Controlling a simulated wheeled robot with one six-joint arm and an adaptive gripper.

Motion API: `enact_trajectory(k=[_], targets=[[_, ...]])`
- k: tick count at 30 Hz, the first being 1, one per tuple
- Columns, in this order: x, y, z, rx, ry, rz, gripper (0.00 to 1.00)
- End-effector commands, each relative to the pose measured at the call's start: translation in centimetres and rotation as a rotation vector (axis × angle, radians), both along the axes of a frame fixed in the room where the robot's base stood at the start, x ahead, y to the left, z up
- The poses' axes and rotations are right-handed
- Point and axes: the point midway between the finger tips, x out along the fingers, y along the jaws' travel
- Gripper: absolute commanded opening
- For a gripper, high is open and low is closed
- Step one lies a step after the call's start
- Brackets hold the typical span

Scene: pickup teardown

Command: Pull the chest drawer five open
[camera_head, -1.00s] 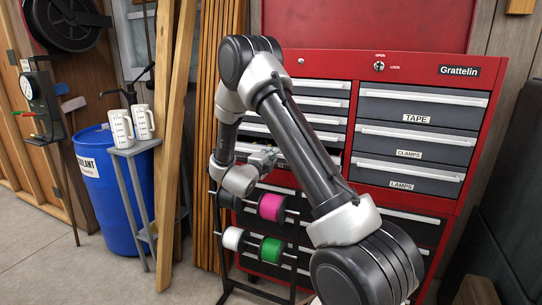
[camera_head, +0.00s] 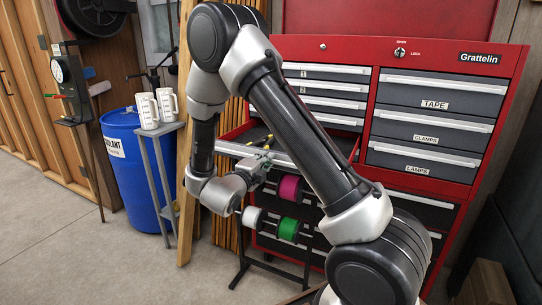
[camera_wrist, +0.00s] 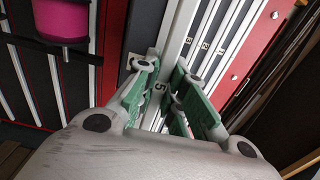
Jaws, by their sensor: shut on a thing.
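The red chest's drawer five (camera_head: 228,149) stands pulled out in the head view, its red side walls and part of its dark inside showing; my arm covers its middle. In the wrist view its front carries a "5" label (camera_wrist: 159,87). My gripper (camera_wrist: 160,88) has its green-padded fingers on both sides of the drawer's front edge at that label and is shut on it. In the head view my gripper (camera_head: 262,158) is at the drawer's front, and the exact finger contact is too small to see there.
Shut drawers labelled TAPE (camera_head: 435,98), CLAMPS and LAMPS fill the chest's right side. A rack with pink (camera_head: 290,188) and green (camera_head: 288,229) spools stands just below the open drawer. A blue barrel (camera_head: 135,170) and a small stand with white jugs are at left.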

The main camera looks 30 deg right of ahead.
Motion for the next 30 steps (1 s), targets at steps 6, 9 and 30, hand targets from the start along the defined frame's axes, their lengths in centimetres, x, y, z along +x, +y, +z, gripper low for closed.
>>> enact_trajectory(k=[6, 9, 30], targets=[[-0.60, 0.77, -0.05, 0.001, 0.001, 0.001, 0.00], [-0.65, 0.84, -0.05, 0.001, 0.001, 0.000, 0.00], [-0.68, 0.92, -0.02, 0.000, 0.000, 0.000, 0.34]])
